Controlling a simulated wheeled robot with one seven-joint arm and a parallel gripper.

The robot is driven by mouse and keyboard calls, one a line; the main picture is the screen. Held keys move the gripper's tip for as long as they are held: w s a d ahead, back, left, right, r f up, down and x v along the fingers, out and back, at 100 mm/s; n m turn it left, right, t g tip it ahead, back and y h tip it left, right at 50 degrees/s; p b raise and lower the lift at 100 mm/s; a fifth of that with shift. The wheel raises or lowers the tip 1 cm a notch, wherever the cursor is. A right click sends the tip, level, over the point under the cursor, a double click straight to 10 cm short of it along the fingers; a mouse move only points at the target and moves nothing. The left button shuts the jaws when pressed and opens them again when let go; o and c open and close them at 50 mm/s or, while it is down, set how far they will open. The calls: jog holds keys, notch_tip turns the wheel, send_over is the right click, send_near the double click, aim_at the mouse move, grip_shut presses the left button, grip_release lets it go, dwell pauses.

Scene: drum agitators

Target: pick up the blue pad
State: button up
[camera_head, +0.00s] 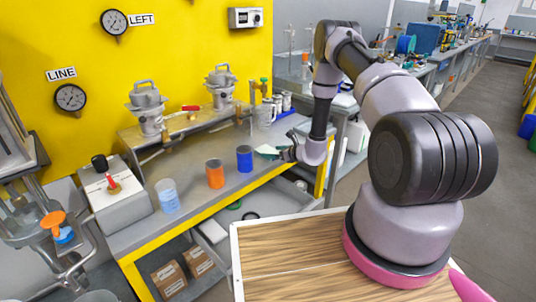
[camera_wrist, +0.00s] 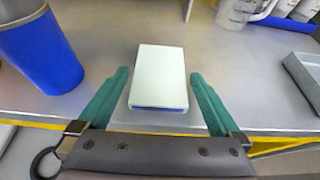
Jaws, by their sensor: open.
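A flat block (camera_wrist: 159,72) with a pale top and a blue lower edge lies on the grey bench in the wrist view. It is the only pad-like thing there and matches the blue pad by that edge. My gripper (camera_wrist: 160,76) is open, with one teal finger on each side of the block and a visible gap at both sides. Nothing is held. In the head view the pad (camera_head: 267,150) shows as a small pale patch beside my gripper (camera_head: 282,153), partly hidden by it.
A blue cup (camera_wrist: 42,50) stands close left of my gripper; it also shows in the head view (camera_head: 244,158). An orange cup (camera_head: 215,174) and a clear bluish cup (camera_head: 167,196) stand farther left. A grey tray (camera_wrist: 305,75) is at right. The bench's front edge is near.

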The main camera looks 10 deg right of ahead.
jog(key=shift+x, duration=1.1)
jog(key=c, duration=1.2)
jog(key=shift+r, duration=0.6)
notch_tip(320, 180, up, 8)
jog(key=shift+r, duration=0.1)
notch_tip(320, 180, up, 8)
send_over(270, 152)
jog(key=s+d, duration=0.1)
jog(key=d, duration=0.2)
jog(key=s+d+r+m+h, duration=0.1)
jog(key=s+d+r, duration=0.2)
jog(key=r, duration=0.5)
jog(key=s+d+r+m+t+h, duration=0.1)
jog(key=s+d+r+m+h, duration=0.1)
jog(key=s+r, duration=0.3)
notch_tip(270, 152, up, 3)
jog(key=shift+s+d+r+t, duration=0.1)
jog(key=shift+s+d+t, duration=0.25)
jog(key=shift+d, duration=0.55)
